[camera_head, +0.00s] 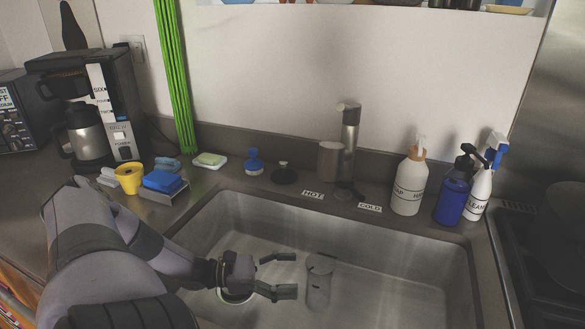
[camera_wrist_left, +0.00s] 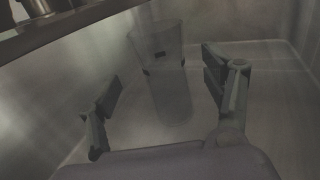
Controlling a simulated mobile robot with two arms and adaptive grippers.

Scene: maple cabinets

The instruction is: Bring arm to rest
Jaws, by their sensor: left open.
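My left arm comes in from the left over the counter, and my left gripper (camera_head: 290,274) hangs over the sink basin (camera_head: 420,285). Its two fingers are apart with nothing between them. A clear cup (camera_head: 319,283) stands in the sink just beyond the fingertips. In the left wrist view the cup (camera_wrist_left: 162,80) shows ahead of the open fingers (camera_wrist_left: 165,95), apart from both. My right gripper is in neither view.
The faucet (camera_head: 348,145) rises behind the sink. A soap bottle (camera_head: 408,182), a blue bottle (camera_head: 453,195) and a white spray bottle (camera_head: 480,190) stand at its right rear. A yellow cup (camera_head: 128,178), blue sponge (camera_head: 162,181) and coffee maker (camera_head: 95,110) are on the left counter.

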